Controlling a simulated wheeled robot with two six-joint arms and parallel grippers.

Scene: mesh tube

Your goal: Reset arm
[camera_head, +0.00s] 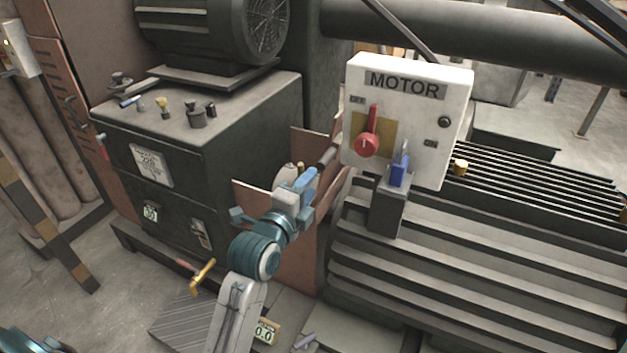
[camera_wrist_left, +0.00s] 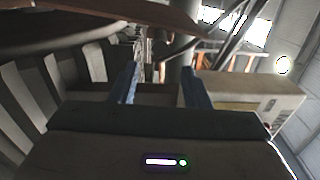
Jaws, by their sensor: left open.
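My left arm reaches up from the bottom middle of the head view. My left gripper (camera_head: 308,182) is in front of the gap between the dark cabinet and the white MOTOR box, left of and below the box. In the left wrist view the two blue fingers of the left gripper (camera_wrist_left: 158,82) stand apart with nothing held between them. My right gripper does not show in either view.
The white MOTOR box (camera_head: 452,100) has a red lever (camera_head: 368,142). A dark cabinet (camera_head: 255,130) carrying a motor (camera_head: 190,28) is to the left. Brown panels (camera_head: 262,207) stand close beside the gripper. A ribbed dark housing (camera_head: 480,260) fills the right.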

